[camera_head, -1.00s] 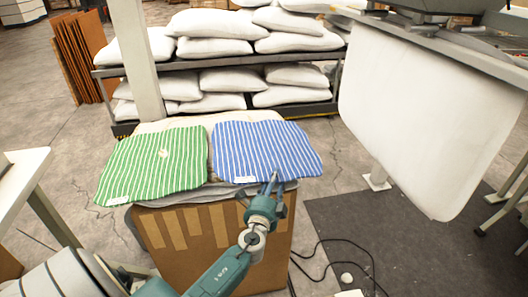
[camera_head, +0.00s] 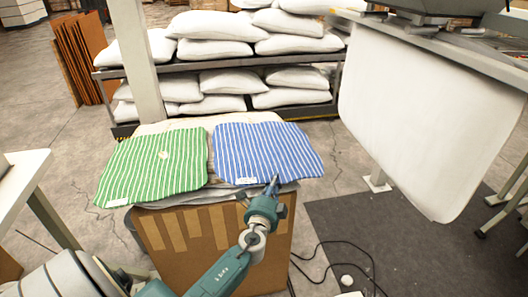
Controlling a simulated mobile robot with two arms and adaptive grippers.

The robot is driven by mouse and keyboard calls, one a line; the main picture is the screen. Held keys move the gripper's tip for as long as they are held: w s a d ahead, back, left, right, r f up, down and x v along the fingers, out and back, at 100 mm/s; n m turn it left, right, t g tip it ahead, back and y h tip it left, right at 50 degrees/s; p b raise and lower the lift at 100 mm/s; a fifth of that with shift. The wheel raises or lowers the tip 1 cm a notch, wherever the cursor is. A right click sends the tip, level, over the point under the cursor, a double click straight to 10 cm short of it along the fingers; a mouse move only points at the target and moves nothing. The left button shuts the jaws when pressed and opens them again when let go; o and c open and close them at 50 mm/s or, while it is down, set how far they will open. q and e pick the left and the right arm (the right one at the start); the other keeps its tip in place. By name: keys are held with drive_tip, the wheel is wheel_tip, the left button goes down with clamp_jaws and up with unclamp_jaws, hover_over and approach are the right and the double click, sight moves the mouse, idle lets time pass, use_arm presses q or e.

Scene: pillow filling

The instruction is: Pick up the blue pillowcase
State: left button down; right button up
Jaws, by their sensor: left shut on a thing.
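The blue striped pillowcase (camera_head: 264,150) lies flat on the right half of the stack on top of a cardboard box (camera_head: 214,245). A green striped pillowcase (camera_head: 155,162) lies beside it on the left. My left gripper (camera_head: 275,181) is at the near edge of the blue pillowcase, right of its white tag. It is shut on that edge; the fingertips are small and partly hidden. My right gripper is not in view.
A rack of white pillows (camera_head: 215,48) stands behind the box. A white cloth panel (camera_head: 428,120) hangs from a machine at the right. A table edge (camera_head: 22,172) is at the left. Black cables lie on the floor right of the box.

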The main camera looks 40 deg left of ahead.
use_arm(q)
drive_tip(key=shift+r+p, duration=2.15)
drive_tip(key=shift+r, duration=0.4)
drive_tip(key=shift+f, duration=0.1)
